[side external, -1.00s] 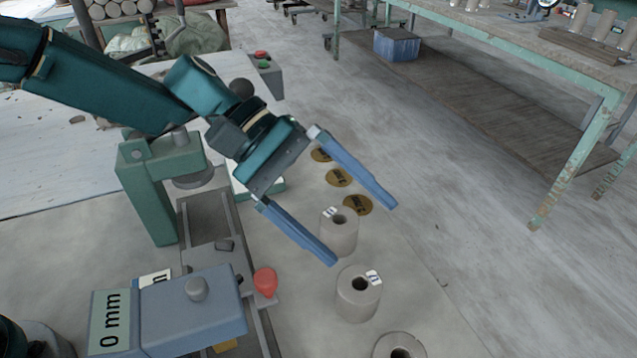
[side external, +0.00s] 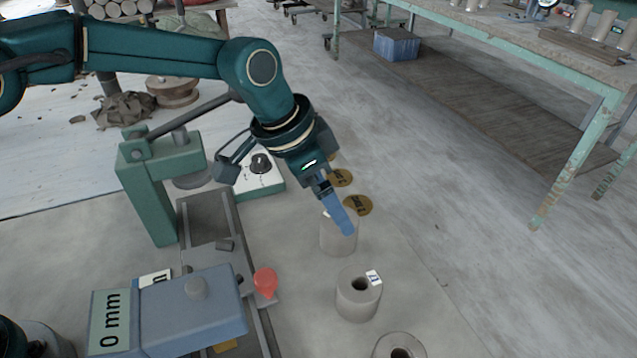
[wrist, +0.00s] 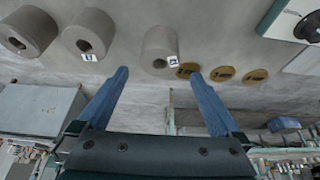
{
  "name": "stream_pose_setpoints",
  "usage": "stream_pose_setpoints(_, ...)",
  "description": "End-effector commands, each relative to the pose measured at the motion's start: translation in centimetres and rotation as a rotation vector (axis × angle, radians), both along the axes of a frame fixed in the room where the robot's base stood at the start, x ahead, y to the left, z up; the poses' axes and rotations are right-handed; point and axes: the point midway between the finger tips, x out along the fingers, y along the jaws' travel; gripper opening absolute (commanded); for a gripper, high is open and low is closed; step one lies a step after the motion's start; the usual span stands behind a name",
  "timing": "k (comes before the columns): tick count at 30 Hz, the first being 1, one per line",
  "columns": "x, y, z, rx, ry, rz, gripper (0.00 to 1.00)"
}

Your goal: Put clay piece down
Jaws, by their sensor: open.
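Several short grey clay cylinders with a hole through the middle stand in a row. The farthest clay cylinder (side external: 340,241) is partly hidden by my gripper; in the wrist view this cylinder (wrist: 160,46) shows beyond and between the fingertips. The middle clay cylinder (side external: 358,300) and the nearest clay cylinder (side external: 400,346) stand clear of me. My gripper (side external: 347,224) has blue fingers, seen nearly edge-on from the side. In the wrist view my gripper (wrist: 157,73) is open with nothing between its fingers. Whether a finger touches the farthest cylinder I cannot tell.
Gold labelled discs (side external: 357,205) lie behind the farthest cylinder. A green press-like stand (side external: 145,190), a rail and a blue block marked 0 mm (side external: 195,310) are at left, with a red knob (side external: 265,282).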

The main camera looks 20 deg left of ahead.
Motion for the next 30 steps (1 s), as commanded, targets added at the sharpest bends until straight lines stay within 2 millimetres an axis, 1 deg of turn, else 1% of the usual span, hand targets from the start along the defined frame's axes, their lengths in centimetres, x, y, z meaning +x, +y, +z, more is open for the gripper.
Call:
stream_pose_setpoints(1, -0.1, 0.1, -0.9, 0.003, 0.006, 0.0, 1.0)
stream_pose_setpoints(8, 0.1, -0.1, -2.6, 0.001, 0.005, 0.002, 1.0)
stream_pose_setpoints(15, 0.8, -0.9, -5.2, -0.002, 0.006, 0.001, 1.0)
stream_pose_setpoints(18, 1.1, -1.2, -6.1, -0.003, 0.006, 0.001, 1.0)
stream_pose_setpoints(23, 1.3, -1.4, -6.7, -0.003, 0.005, 0.001, 1.0)
stream_pose_setpoints(30, 1.3, -1.4, -6.7, -0.004, 0.004, 0.001, 1.0)
